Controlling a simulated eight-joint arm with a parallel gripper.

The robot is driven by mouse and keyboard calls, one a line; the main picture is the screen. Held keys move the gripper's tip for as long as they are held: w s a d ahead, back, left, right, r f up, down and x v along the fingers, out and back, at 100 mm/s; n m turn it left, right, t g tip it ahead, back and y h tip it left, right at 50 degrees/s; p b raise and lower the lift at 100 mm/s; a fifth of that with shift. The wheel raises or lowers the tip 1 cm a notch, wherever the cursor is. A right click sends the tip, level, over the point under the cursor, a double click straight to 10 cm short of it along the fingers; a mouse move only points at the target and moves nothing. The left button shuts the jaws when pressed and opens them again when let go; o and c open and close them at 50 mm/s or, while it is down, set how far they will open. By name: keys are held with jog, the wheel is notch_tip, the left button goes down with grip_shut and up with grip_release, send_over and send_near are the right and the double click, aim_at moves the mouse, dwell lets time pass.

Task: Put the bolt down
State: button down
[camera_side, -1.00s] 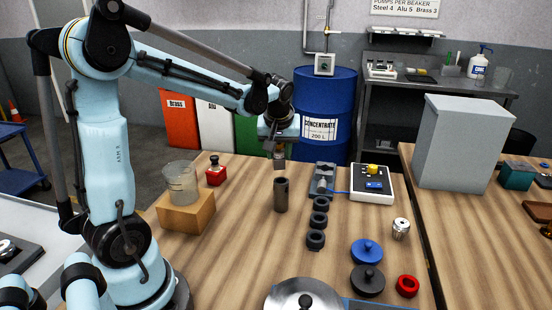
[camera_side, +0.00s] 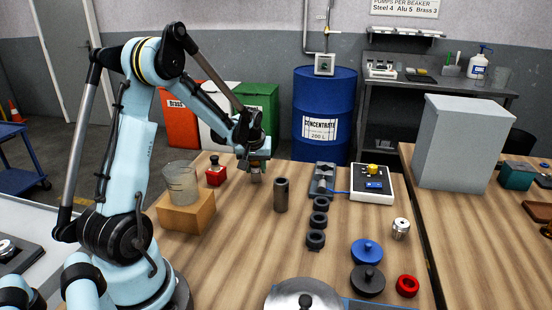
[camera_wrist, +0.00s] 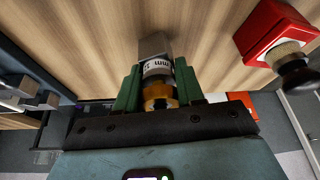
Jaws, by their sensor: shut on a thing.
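My gripper (camera_side: 256,168) is low over the table, between the red block and the dark tube. In the wrist view its green fingers (camera_wrist: 158,88) are shut on the bolt (camera_wrist: 155,68). The bolt has a grey end, a white band with dark print and an amber part between the fingers. In the side view only the lower part of the bolt (camera_side: 255,178) shows, pointing down. I cannot tell whether its lower end touches the wooden table (camera_side: 240,255).
A red block with a black knob (camera_side: 215,176) stands left of my gripper, and a dark upright tube (camera_side: 281,195) stands to the right. A beaker (camera_side: 181,184) sits on a wooden block (camera_side: 186,213). Black rings (camera_side: 316,239) stand further right. The front middle of the table is clear.

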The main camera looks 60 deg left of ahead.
jog(key=shift+f, duration=0.45)
jog(key=c, duration=0.7)
grip_release()
jog(key=shift+f, duration=0.15)
jog(key=v, duration=1.2)
jog(key=s+d+m+t+h, duration=0.1)
jog(key=s+d+m, duration=0.1)
jog(key=d, duration=0.6)
jog(key=s+d+m+t+h, duration=0.1)
jog(key=s+d+m+t, duration=0.1)
jog(key=d+m, duration=0.3)
jog(key=s+d+r+m+t+h, duration=0.1)
jog(key=d+m, duration=0.3)
jog(key=d, duration=0.8)
jog(key=shift+s+t+h, duration=0.3)
jog(key=shift+s+t, duration=0.1)
jog(key=shift+s, duration=0.15)
